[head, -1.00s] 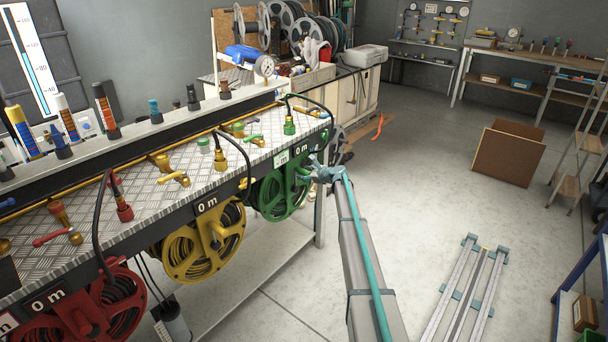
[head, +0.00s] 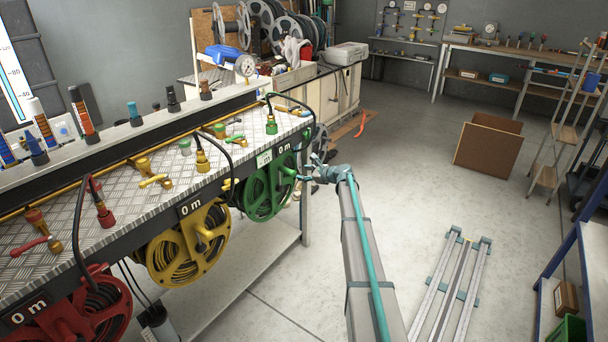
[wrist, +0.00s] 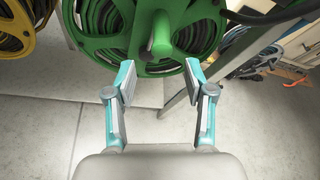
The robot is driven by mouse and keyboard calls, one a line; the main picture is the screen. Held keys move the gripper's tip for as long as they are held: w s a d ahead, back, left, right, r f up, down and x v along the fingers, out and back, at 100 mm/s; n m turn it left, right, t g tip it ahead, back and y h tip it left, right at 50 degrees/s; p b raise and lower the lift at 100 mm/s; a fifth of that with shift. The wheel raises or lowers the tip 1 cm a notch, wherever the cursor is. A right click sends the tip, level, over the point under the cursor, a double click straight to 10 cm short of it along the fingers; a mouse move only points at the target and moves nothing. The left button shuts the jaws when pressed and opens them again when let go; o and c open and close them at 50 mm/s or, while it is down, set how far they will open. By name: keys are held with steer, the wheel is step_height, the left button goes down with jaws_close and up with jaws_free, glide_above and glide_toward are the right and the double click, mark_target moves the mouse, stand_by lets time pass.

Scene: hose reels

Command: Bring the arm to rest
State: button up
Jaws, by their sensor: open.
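My gripper (head: 318,168) is at the end of my arm, just right of the green hose reel (head: 271,187) in the head view. In the wrist view my gripper (wrist: 160,85) is open, its two fingers apart with nothing between them. The green reel (wrist: 103,48) with its handle (wrist: 161,38) shows beyond the fingertips. The fingers appear clear of the handle, though the exact distance is hard to judge. My arm reaches forward over the floor, right of the bench.
The checker-plate bench (head: 118,185) runs along the left, with a yellow reel (head: 188,243) and a red reel (head: 75,305) below it. A rail frame (head: 455,290) lies on the floor at right. A cardboard box (head: 488,144) stands farther back. Open floor (head: 400,200) lies between.

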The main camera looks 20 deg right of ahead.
steer(key=s+a+f+n+g+h+p, duration=0.1)
steer(key=s+a+f+n+g, duration=0.4)
steer(key=s+f, duration=0.6)
steer(key=s+a+f+n+g, duration=0.2)
steer(key=s+a+f+n, duration=0.5)
steer(key=s, duration=0.9)
steer(key=s+a+f+n+g+h+p, duration=0.1)
steer(key=s+a+f+n+g, duration=0.5)
steer(key=s+f, duration=0.55)
steer(key=s+a+n+g+h+p, duration=0.1)
steer(key=s+a+n+g, duration=0.1)
steer(key=s, duration=1.3)
steer(key=s+a+f+n+g+h+p, duration=0.1)
steer(key=s+a+n+g, duration=0.1)
steer(key=s, duration=1.3)
steer(key=s+a+n+g+h+p, duration=0.1)
steer(key=s+a+n+g+h, duration=0.1)
steer(key=s, duration=1.3)
steer(key=a+n, duration=0.1)
steer(key=n, duration=0.1)
steer(key=shift+f+n, duration=0.3)
steer(key=shift+w, duration=0.1)
